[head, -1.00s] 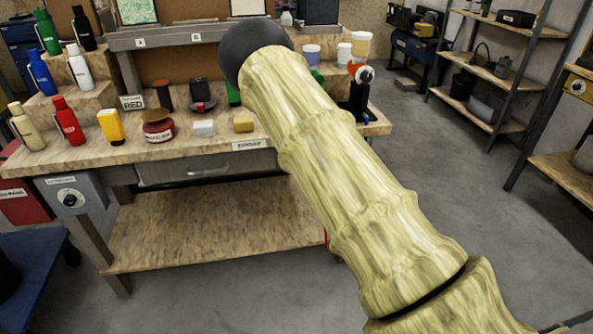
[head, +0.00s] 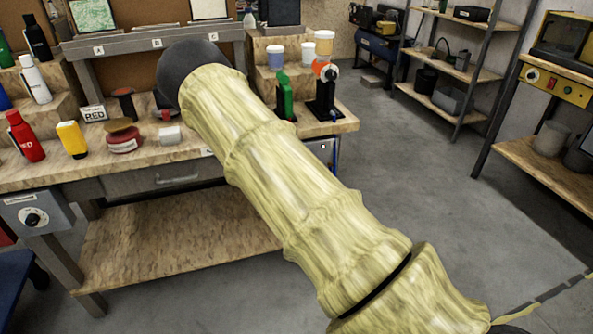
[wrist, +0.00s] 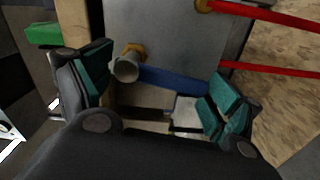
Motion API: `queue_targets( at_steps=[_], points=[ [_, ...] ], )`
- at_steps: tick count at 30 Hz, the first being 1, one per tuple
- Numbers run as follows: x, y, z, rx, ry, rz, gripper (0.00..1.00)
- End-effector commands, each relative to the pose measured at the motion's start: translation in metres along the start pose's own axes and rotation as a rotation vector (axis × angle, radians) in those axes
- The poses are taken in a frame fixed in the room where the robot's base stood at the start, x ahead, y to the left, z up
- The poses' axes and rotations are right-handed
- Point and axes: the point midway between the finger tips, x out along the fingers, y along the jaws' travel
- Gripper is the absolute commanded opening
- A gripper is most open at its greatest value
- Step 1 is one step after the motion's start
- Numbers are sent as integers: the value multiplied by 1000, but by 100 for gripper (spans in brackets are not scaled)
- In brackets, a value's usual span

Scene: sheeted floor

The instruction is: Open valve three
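In the wrist view, my gripper (wrist: 160,88) is open, its two teal-padded fingers spread wide with no object clamped between them. A grey round stub with a brass nut (wrist: 127,66) and a blue bar (wrist: 172,79) show between the fingers, in front of a grey metal panel (wrist: 165,32). The bar's right end is close to the right finger; I cannot tell whether they touch. Two red bars, an upper one (wrist: 265,13) and a lower one (wrist: 270,69), extend at upper right. No valve number is readable. In the head view, my gripper is hidden.
A workbench (head: 180,148) with bottles, jars and tools stands at left and centre. A grey box with a dial (head: 35,217) hangs at its front left. Shelves (head: 450,55) and a yellow-fronted machine (head: 555,85) stand at right. Open floor lies between (head: 400,170).

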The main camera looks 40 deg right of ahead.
Motion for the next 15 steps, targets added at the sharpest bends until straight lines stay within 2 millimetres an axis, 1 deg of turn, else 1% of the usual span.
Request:
queue_targets(
  at_steps=[11, 15],
  points=[
    [0, -1, -2, 1, 2, -2, 100],
    [-8, -2, -2, 1, 1, -4, 100]
  ],
)
